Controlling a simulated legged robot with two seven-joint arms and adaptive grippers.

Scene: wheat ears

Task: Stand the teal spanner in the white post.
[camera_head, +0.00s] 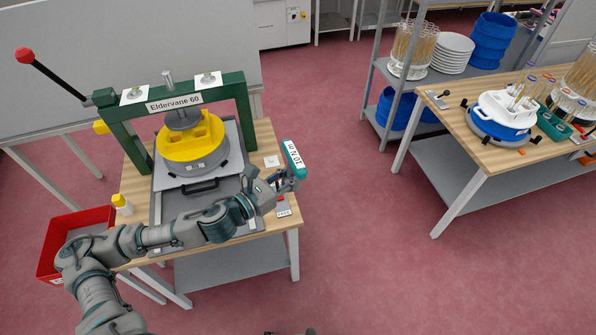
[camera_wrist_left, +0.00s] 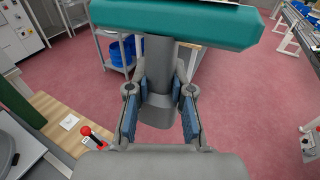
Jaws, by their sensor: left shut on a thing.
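The teal spanner (camera_head: 294,158) has a thick teal head marked "N m" and a grey shaft. My left gripper (camera_head: 284,183) is shut on it, above the right edge of the press bench. In the left wrist view the teal head (camera_wrist_left: 180,22) lies across the top, and its grey shaft (camera_wrist_left: 158,75) runs down between the fingers of my left gripper (camera_wrist_left: 160,108). I cannot pick out the white post for certain; a small white square piece (camera_head: 271,161) on the bench beside the gripper may be it.
A green press (camera_head: 176,103) with a yellow-and-grey round part (camera_head: 193,142) stands on the wooden bench. A red bin (camera_head: 75,240) is at the left. A second table (camera_head: 470,150) is at the right, with open floor between.

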